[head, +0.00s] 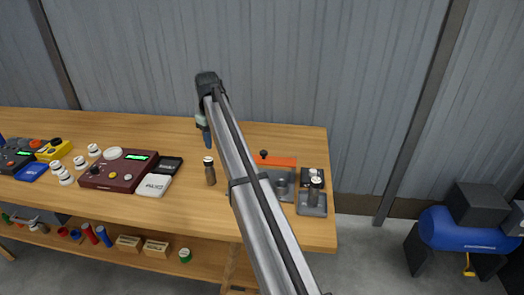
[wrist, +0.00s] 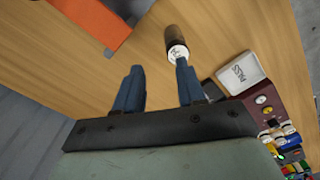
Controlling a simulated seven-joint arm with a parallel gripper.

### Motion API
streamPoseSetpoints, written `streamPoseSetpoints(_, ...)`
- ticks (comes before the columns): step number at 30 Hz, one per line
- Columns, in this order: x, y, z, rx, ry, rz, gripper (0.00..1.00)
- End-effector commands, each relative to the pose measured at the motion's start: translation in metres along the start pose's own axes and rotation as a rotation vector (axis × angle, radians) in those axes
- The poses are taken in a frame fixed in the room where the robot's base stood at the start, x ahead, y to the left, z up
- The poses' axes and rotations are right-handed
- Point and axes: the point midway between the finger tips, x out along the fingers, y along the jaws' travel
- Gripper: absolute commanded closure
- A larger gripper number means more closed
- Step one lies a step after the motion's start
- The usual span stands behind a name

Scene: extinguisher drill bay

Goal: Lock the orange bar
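The orange bar (head: 284,162) lies on the grey metal fixture (head: 287,192) near the right end of the bench, partly hidden by my arm. A black knob (head: 264,154) stands by its left end. In the wrist view the orange bar (wrist: 98,20) shows at the top left, cut off by the frame edge. My gripper (wrist: 158,75) has its two blue fingers apart with only bench wood between them. In the head view my gripper (head: 207,140) is above the bench, left of the orange bar and not touching it.
A dark brown bottle with a white top (head: 210,172) stands close by; it shows beside the right finger in the wrist view (wrist: 177,42). A black-topped post on a grey plate (head: 314,198) is at the right. A maroon console (head: 118,170) and white card (head: 153,185) lie left.

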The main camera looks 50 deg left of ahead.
Motion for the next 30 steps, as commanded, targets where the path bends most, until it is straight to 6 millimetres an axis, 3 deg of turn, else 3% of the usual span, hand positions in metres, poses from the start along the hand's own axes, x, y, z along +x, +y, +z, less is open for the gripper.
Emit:
streamPoseSetpoints(6, -0.019, 0.072, 0.048, 0.088, 0.019, 0.01, 0.82)
streamPoseSetpoints(12, -0.038, 0.12, 0.097, 0.164, 0.069, 0.027, 1.0)
streamPoseSetpoints(15, -0.047, 0.134, 0.115, 0.23, 0.142, 0.052, 1.0)
streamPoseSetpoints(24, -0.055, 0.142, 0.092, 0.427, 0.326, 0.087, 1.0)
streamPoseSetpoints(30, -0.056, 0.144, 0.089, 0.476, 0.342, 0.085, 1.0)
